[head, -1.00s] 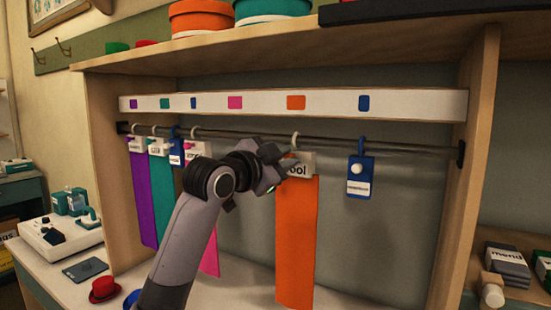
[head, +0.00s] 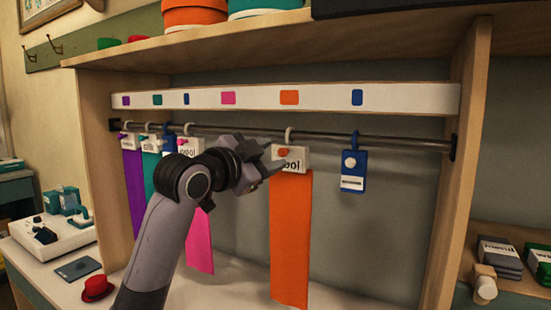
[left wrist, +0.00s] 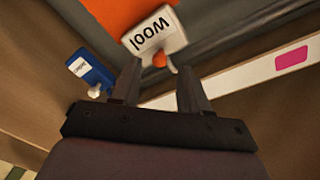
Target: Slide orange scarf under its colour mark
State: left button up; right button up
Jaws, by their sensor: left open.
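The orange scarf (head: 290,240) hangs from the rail by a white card marked "wool" (head: 296,163) with an orange knob (head: 283,153). Its hook is directly below the orange mark (head: 289,97) on the white strip. My left gripper (head: 276,160) is at the card's left side, partly covering the lettering. In the left wrist view, the open fingers (left wrist: 160,80) point at the orange knob (left wrist: 159,61), which sits just beyond the fingertips with nothing held between them. My right gripper is not in view.
A blue tag (head: 353,175) hangs right of the scarf. Purple (head: 134,190), teal (head: 150,175) and pink (head: 200,240) scarves hang to the left, partly behind my arm. The rail is free between the orange scarf and the blue tag. A wooden side panel (head: 455,180) bounds the right.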

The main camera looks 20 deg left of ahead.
pick_arm(q)
jog(key=shift+s+a+b, duration=0.2)
jog(key=shift+s, duration=0.75)
jog(key=shift+s+a+b, duration=0.15)
jog(key=shift+s, duration=0.75)
jog(key=shift+f, duration=0.1)
jog(key=s+d+f+n+g+y, duration=0.1)
jog(key=s+d+f+n+g, duration=0.2)
jog(key=f, duration=1.2)
jog(key=s+f+n+g+y, duration=0.1)
jog(key=s+f+g, duration=0.3)
jog(key=f, duration=1)
jog(key=s+f+n+g+y, duration=0.1)
jog(key=s+f+n+g, duration=0.25)
jog(key=s+f, duration=0.75)
jog(key=s+f+n+g, duration=0.2)
jog(key=s+f+g, duration=0.2)
jog(key=s+f, duration=0.7)
jog(key=w+d+f+t+h, duration=0.1)
jog(key=w+d+f+t, duration=0.2)
jog(key=f+t, duration=0.2)
jog(key=shift+d+f+m+t+h, duration=0.25)
jog(key=shift+m+t+h, duration=0.15)
jog(key=shift+t, duration=0.75)
